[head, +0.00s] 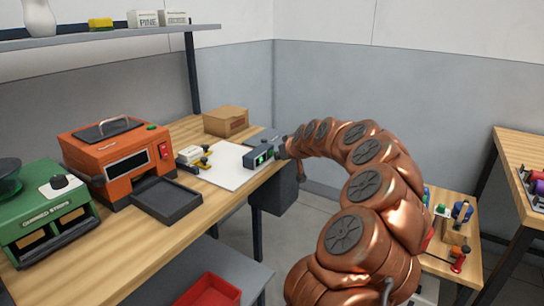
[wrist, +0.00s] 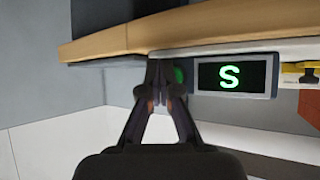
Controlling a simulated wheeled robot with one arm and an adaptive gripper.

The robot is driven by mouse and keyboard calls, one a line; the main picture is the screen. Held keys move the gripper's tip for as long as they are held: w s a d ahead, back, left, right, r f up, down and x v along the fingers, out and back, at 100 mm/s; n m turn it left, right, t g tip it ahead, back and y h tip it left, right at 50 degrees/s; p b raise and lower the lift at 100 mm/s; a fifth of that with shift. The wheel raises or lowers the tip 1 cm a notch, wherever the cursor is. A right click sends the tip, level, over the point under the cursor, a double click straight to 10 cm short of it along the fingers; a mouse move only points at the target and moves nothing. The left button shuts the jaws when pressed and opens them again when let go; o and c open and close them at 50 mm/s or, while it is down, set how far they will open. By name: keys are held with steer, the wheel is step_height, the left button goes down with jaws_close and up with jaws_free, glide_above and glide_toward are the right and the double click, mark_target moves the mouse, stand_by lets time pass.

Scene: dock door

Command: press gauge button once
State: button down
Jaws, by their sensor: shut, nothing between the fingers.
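A round green button (wrist: 180,76) sits beside the screen, partly hidden by my fingertips. My gripper (wrist: 160,70) is shut and empty, with its tips right at the button's edge. I cannot tell whether they touch it. In the head view my gripper (head: 282,151) is small at the gauge's right end.
An orange machine (head: 115,160), a dark tray (head: 166,201) and a cardboard box (head: 226,121) stand on the bench. A red bin (head: 208,290) is below.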

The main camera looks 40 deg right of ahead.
steer(key=shift+s+d, duration=0.1)
steer(key=shift+s, duration=0.2)
steer(key=s+b, duration=0.2)
steer(key=s+d+b, duration=0.1)
steer(key=s, duration=0.1)
steer(key=shift+s+d+b, duration=0.2)
steer(key=shift+s+b, duration=0.15)
steer(key=shift+s, duration=0.05)
stand_by(1.0)
